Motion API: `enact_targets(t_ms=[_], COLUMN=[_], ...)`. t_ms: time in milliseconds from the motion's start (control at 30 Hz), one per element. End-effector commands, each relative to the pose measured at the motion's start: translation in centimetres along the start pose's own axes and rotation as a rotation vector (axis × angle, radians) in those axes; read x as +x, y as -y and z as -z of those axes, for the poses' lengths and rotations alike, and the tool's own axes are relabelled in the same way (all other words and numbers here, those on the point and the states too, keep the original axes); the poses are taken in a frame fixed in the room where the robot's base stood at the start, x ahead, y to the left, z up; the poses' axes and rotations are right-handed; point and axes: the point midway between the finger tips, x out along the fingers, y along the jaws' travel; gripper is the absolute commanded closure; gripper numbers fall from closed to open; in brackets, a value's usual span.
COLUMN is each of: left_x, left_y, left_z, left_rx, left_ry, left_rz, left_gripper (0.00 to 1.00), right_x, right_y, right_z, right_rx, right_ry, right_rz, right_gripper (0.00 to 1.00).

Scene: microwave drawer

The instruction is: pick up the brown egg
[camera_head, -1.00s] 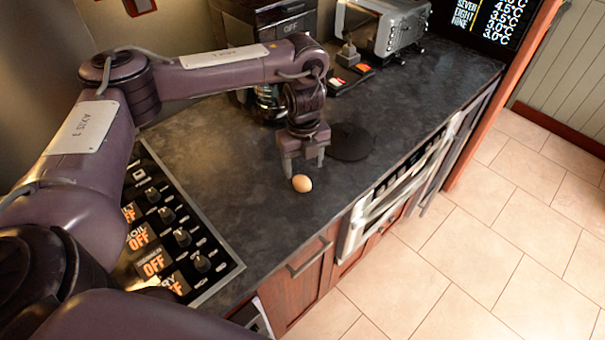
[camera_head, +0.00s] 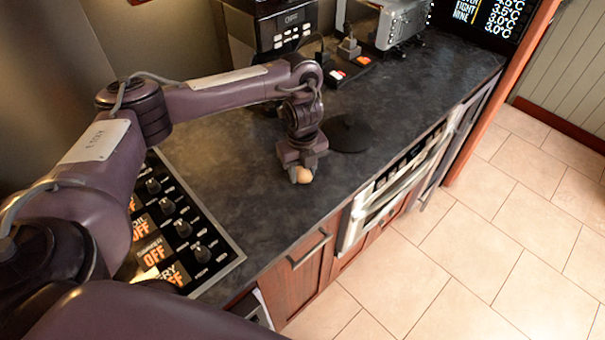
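The brown egg (camera_head: 304,176) is at the tips of my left gripper (camera_head: 303,172), above the dark countertop, left of a round black disc. The gripper points down and its fingers are close in against the egg's sides, partly hiding it. The gripper looks shut on the egg. I cannot tell whether the egg still touches the counter. My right gripper is not in view.
A control panel (camera_head: 190,235) with knobs lies at the counter's left. The black disc (camera_head: 347,134) is flat behind the egg. A coffee machine (camera_head: 280,28) and a toaster (camera_head: 400,20) stand at the back. The counter's front edge drops to cabinets and tiled floor.

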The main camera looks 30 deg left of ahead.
Motion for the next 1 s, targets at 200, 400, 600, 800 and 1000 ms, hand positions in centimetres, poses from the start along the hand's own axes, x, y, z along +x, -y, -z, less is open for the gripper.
enact_targets(t_ms=[200,400,600,800,1000], left_x=[0.0,-0.3,-2.1,-6.4,-11.3], left_y=[0.0,0.0,0.1,0.1,0.1], left_z=[0.0,0.0,-0.1,-0.2,-0.1], left_rx=[0.0,0.0,0.002,0.002,0.002], left_ry=[0.0,0.001,0.003,0.006,0.007], left_rz=[0.0,0.001,0.003,0.005,0.005], left_gripper=[0.72,0.72,0.72,0.72,0.72], right_x=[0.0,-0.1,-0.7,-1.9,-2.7], right_y=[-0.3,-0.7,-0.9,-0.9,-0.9], right_z=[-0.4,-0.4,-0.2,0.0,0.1], right_rx=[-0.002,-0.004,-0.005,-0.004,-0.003], right_ry=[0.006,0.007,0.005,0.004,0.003], right_rz=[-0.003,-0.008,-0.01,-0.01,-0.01], right_gripper=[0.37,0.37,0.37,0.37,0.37])
